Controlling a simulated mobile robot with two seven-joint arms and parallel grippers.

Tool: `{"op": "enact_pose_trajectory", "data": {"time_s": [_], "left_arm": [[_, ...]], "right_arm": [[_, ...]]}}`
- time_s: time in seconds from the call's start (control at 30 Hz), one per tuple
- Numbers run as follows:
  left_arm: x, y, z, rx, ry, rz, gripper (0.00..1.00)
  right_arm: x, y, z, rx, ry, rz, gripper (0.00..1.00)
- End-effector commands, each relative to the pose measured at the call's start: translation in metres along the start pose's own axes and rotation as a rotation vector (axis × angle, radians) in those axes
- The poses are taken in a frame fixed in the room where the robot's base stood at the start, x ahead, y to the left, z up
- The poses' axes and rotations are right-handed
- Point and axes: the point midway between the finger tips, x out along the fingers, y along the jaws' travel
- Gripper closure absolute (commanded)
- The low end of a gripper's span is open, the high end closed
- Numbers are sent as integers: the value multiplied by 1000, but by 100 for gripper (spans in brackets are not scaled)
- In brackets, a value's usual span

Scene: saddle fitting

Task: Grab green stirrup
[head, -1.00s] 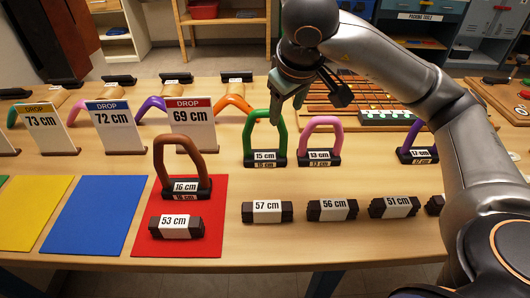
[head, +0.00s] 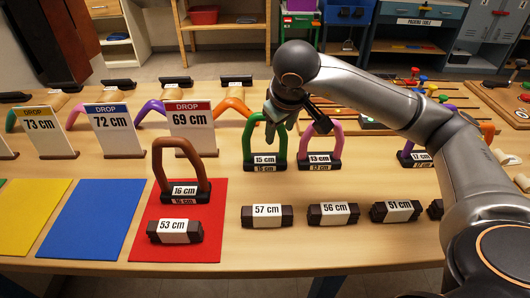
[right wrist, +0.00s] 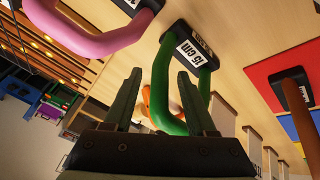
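The green stirrup (head: 247,142) stands upright on its black base labelled 15 cm, in the middle of the table. My right gripper (head: 276,128) is at its upper right side in the head view and hides part of the arch. In the right wrist view the two fingers (right wrist: 158,100) are apart, and one leg of the green stirrup (right wrist: 161,85) shows between them. The other leg shows beyond the right finger. I cannot tell whether a finger touches the stirrup. My left gripper is not in view.
A pink stirrup (head: 337,138) stands close on the right. A brown stirrup (head: 160,163) is on the red mat (head: 206,246). Black bars with labels, such as the 57 cm one (head: 266,215), lie in front. The 69 cm sign (head: 190,128) stands to the left.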

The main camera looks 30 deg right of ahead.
Motion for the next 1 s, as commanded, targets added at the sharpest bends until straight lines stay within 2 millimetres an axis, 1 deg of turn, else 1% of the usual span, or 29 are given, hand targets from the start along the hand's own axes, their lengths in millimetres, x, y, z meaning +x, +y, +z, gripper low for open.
{"op": "enact_pose_trajectory", "data": {"time_s": [0.03, 0.07, 0.47, 0.5, 1.0], "left_arm": [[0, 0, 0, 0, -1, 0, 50], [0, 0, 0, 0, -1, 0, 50], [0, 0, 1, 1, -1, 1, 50], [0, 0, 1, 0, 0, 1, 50], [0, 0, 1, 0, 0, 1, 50]], "right_arm": [[0, 0, 0, 0, 0, 0, 50], [0, 0, 0, 0, 0, 0, 54], [-1, 0, 0, 0, 1, 0, 99], [-1, 0, 0, 0, 1, 0, 100], [-1, 0, 0, 0, 1, 0, 100]]}}
